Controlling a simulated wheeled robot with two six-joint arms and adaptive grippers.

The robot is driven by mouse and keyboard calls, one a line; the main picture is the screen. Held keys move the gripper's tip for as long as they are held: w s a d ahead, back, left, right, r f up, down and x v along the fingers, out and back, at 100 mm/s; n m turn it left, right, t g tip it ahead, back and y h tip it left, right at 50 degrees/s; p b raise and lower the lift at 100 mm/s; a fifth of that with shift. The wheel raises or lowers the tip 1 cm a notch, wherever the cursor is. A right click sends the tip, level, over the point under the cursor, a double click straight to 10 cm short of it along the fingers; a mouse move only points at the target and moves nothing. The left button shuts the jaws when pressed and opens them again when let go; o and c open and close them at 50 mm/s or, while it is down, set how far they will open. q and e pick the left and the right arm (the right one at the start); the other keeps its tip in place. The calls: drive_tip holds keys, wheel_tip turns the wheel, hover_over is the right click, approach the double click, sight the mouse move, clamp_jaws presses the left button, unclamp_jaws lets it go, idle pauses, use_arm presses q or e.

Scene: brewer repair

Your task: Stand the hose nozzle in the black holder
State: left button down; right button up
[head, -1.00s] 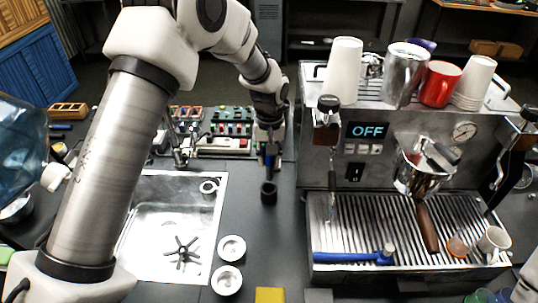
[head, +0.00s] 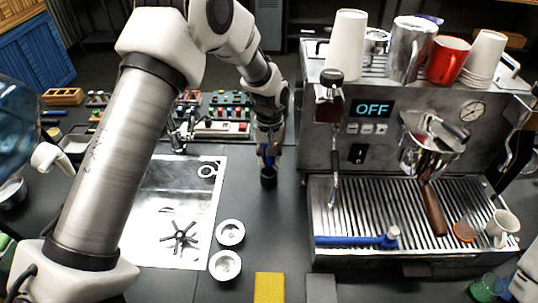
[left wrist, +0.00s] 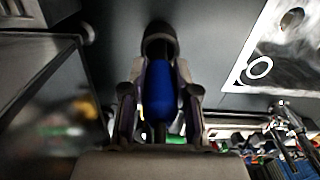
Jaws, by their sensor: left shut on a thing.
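My left gripper (head: 268,150) is shut on the blue hose nozzle (head: 266,162) and points down on the counter between the sink and the coffee machine. The nozzle also shows in the left wrist view (left wrist: 160,95), between the two fingers. The black holder (head: 268,181) is a small dark cup standing on the counter, right at the nozzle's lower end. In the left wrist view the holder (left wrist: 158,42) is just beyond the nozzle. I cannot tell whether the tip is inside the holder or just above it. My right gripper is not in view.
The coffee machine (head: 345,190) stands close on the right, with a blue-handled tool (head: 345,240) on its drip tray. The steel sink (head: 150,240) is on the left. Two white round cups (head: 230,233) (head: 225,265) and a yellow block (head: 269,287) lie nearer.

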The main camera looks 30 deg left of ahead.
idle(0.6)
use_arm(q)
drive_tip(key=shift+f, duration=0.45)
idle(0.5)
drive_tip(key=c, duration=0.8)
unclamp_jaws()
drive_tip(key=shift+o, duration=0.4)
drive_tip(key=o, duration=0.5)
